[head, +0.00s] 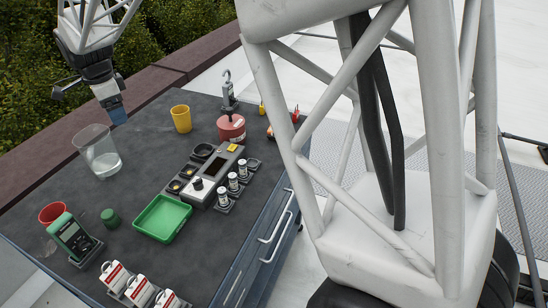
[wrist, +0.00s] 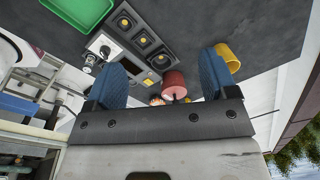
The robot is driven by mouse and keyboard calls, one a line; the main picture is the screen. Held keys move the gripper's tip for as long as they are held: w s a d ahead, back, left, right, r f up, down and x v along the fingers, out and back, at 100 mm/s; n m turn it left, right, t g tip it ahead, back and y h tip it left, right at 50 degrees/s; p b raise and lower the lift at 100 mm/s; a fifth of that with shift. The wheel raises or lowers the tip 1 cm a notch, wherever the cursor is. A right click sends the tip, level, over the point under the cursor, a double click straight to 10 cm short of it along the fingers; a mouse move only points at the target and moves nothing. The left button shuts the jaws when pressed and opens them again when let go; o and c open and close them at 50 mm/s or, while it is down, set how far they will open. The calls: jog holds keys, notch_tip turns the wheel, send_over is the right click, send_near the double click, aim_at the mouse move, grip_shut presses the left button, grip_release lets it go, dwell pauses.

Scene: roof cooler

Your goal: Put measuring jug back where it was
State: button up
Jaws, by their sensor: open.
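The measuring jug (head: 97,150) is clear, with a little liquid or a pale base at its bottom. It stands upright on the dark worktop (head: 130,185) at the left in the head view. My gripper (head: 117,114) hangs above the worktop's far left part, to the right of the jug and apart from it. In the wrist view my gripper (wrist: 162,75) has its two blue fingers wide apart with nothing held between them. The jug does not show in the wrist view.
A yellow cup (head: 181,118) stands right of my gripper. A red canister (head: 231,128), a grey device (head: 205,178), a green tray (head: 162,218), a red cup (head: 53,213) and a green meter (head: 72,236) stand around. The worktop between jug and tray is mostly clear.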

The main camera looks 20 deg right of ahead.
jog(key=s+d+r+n+t, duration=0.1)
jog(key=s+d+r+n, duration=0.2)
jog(key=s+d, duration=0.65)
jog(key=s+d+r+n, duration=0.2)
jog(key=s+d+n, duration=0.2)
jog(key=s+d, duration=0.55)
jog(key=s+d+f+n, duration=0.2)
jog(key=s+d, duration=0.4)
jog(key=s, duration=0.4)
jog(key=s+d+f+n, duration=0.3)
jog(key=s+d+n, duration=0.2)
jog(key=s, duration=0.5)
jog(key=shift+s+d+t, duration=0.25)
jog(key=shift+d+t, duration=0.15)
jog(key=shift+d, duration=0.45)
